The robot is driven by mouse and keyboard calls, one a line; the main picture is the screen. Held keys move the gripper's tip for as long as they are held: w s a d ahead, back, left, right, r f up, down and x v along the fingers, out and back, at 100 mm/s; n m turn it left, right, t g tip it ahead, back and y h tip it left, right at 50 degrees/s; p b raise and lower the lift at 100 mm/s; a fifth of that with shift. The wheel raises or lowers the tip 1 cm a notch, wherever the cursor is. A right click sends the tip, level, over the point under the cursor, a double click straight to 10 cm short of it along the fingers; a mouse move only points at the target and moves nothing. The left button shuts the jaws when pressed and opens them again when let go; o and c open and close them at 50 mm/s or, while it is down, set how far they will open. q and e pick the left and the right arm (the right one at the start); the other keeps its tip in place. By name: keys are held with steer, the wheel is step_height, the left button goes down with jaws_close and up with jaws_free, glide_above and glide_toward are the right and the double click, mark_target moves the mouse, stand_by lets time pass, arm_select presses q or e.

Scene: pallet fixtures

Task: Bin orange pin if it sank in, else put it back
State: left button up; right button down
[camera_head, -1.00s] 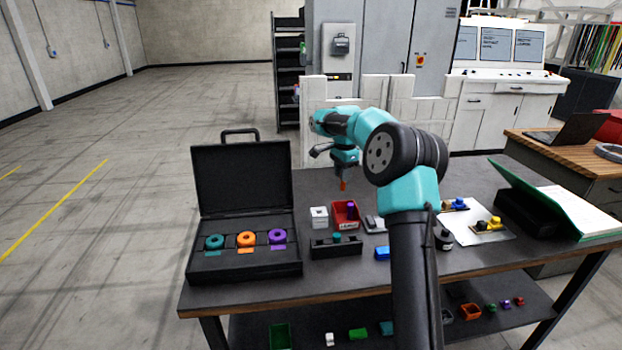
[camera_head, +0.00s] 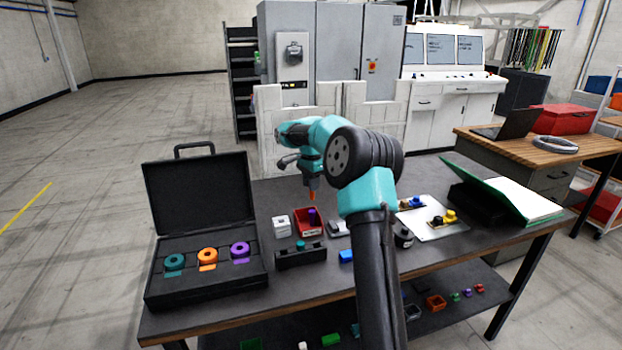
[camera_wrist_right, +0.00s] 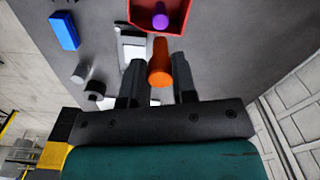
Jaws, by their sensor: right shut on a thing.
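My right gripper (camera_head: 311,183) is shut on the orange pin (camera_wrist_right: 159,66) and holds it above the table, near the red bin. In the head view the pin (camera_head: 312,195) is a small orange tip below the jaws. The red bin (camera_head: 301,228) stands on the table with a purple pin (camera_head: 311,214) in it; the bin's wall (camera_wrist_right: 181,18) and the purple pin (camera_wrist_right: 160,17) also show in the wrist view. A black block (camera_head: 299,257) with a teal pin (camera_head: 300,245) stands in front of the bin. My left gripper is not in view.
An open black case (camera_head: 205,284) with teal, orange and purple rings stands at the left. A white block (camera_head: 281,225) is left of the bin. A blue block (camera_head: 346,256) and a white sheet (camera_head: 427,227) with small parts lie to the right.

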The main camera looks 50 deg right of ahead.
steer(key=shift+f, duration=1.85)
steer(key=c, duration=0.8)
jaws_free()
steer(key=shift+c, duration=0.2)
steer(key=shift+r, duration=0.1)
step_height(320, 180, up, 17)
steer(key=shift+r, duration=0.1)
